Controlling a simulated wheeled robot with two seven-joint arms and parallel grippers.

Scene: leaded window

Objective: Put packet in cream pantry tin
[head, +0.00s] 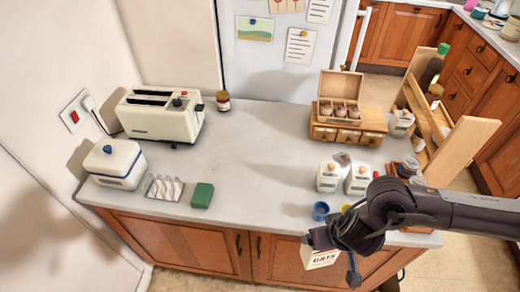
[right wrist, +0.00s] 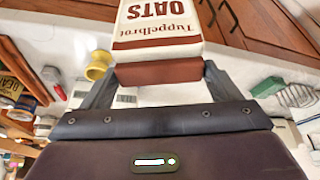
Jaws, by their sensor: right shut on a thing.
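A cream and brown oats packet (head: 321,259) hangs in my right gripper (head: 333,246), in front of the counter's front edge. In the right wrist view the packet (right wrist: 158,30) sits between the two fingers of my right gripper (right wrist: 158,75), its printing upside down. A larger cream box with a blue-knobbed lid (head: 115,163) stands at the left. I cannot tell which is the cream pantry tin. My left gripper is out of view.
A toaster (head: 160,115), wire rack (head: 164,188) and green block (head: 202,195) are on the left. A wooden box (head: 347,118) and wooden rack (head: 464,148) stand at the right. The counter's middle (head: 255,150) is clear.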

